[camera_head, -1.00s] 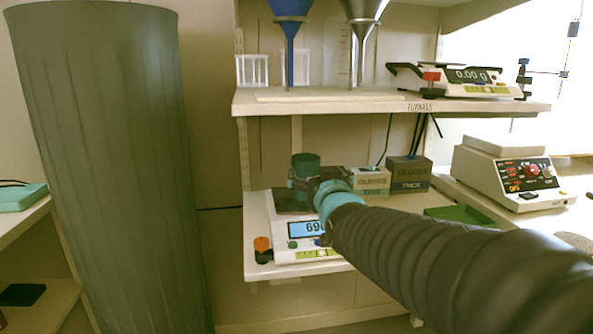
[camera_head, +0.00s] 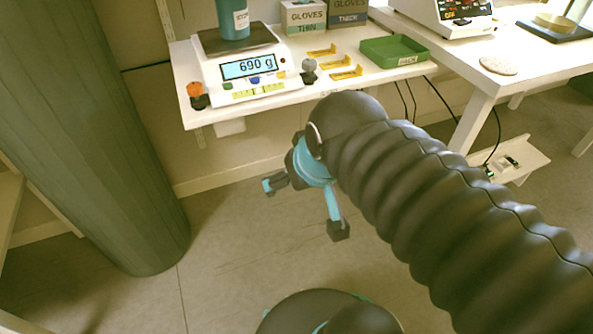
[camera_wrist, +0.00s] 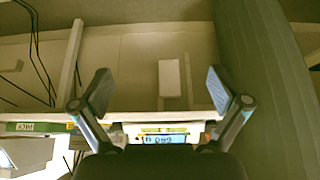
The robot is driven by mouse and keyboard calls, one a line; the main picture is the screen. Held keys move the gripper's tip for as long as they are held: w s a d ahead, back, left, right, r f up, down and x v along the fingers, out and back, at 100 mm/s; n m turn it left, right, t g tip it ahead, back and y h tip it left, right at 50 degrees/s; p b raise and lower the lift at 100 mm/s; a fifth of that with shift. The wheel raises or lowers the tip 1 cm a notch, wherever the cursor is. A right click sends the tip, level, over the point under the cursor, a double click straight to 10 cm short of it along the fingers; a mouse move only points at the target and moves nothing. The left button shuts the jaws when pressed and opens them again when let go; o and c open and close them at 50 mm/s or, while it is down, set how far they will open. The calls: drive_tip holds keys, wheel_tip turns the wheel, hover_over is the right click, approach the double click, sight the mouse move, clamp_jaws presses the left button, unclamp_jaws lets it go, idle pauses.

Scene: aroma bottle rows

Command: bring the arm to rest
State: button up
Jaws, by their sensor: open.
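My gripper (camera_head: 304,212) is open and empty in the head view, hanging over the floor in front of the shelf, below its front edge. Its two fingers are spread apart, also in the wrist view (camera_wrist: 160,95), with nothing between them. The gripper is apart from the scale (camera_head: 245,75) and the teal bottle (camera_head: 233,20). The bottle stands upright on the scale's dark plate, its top cut off by the frame, and the display reads 690 g.
The shelf also holds a green tray (camera_head: 394,51), yellow pieces (camera_head: 345,72) and two glove boxes (camera_head: 304,16). A tall green column (camera_head: 90,150) stands at left. A white table (camera_head: 480,75) stands at right.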

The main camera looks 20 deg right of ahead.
drive_tip(key=shift+s+r+g+p, duration=0.3)
drive_tip(key=shift+s+r+p, duration=0.3)
drive_tip(key=shift+p, duration=0.25)
